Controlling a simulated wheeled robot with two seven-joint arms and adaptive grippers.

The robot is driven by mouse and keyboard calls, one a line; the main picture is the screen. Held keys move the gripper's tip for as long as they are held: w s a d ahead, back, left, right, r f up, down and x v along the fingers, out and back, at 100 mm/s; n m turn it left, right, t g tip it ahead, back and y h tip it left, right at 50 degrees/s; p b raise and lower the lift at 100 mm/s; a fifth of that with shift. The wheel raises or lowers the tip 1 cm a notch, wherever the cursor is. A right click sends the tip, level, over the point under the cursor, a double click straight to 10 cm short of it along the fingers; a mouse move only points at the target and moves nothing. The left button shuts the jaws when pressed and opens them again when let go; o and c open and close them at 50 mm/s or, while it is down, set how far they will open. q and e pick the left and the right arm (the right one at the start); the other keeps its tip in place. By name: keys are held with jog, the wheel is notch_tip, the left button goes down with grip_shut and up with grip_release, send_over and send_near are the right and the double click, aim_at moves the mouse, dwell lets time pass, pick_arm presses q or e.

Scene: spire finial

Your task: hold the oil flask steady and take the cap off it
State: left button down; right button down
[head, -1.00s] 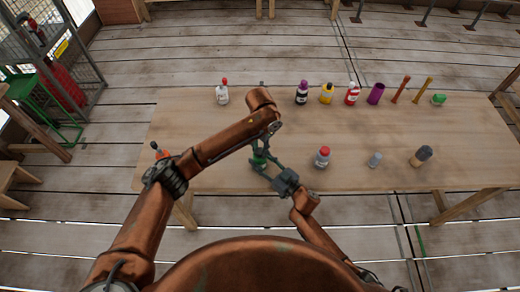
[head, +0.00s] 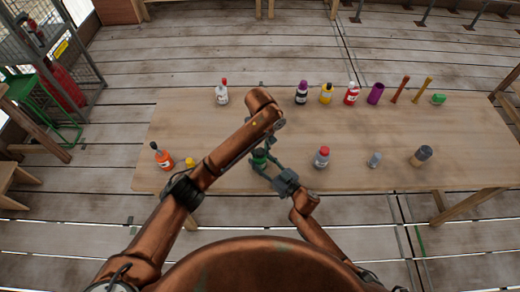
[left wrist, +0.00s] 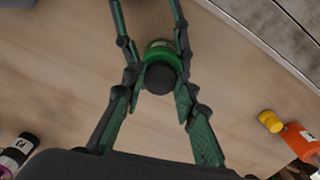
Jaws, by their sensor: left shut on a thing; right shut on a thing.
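The oil flask (left wrist: 158,49) is green with a dark round cap (left wrist: 160,78), seen nearly from above in the left wrist view. In the head view the green flask (head: 259,163) stands at the near middle of the table, partly hidden by my arms. My left gripper (left wrist: 160,86) comes from above, its fingers shut on either side of the cap. My right gripper (head: 266,166) comes in from the near side and is shut around the flask's body. I cannot tell whether the cap is apart from the flask.
An orange bottle (head: 162,156) and a small yellow object (head: 190,162) are left of the flask. A grey red-capped bottle (head: 322,157) stands close on the right. Several bottles, including a white one (head: 222,92), line the far side.

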aim_at(260, 151)
pick_arm(q)
jog(key=shift+r, duration=0.25)
pick_arm(e)
jog(key=shift+f, duration=0.15)
pick_arm(q)
jog(key=shift+r, duration=0.85)
jog(key=shift+r, duration=2)
pick_arm(e)
jog(key=c, duration=1.1)
grip_release()
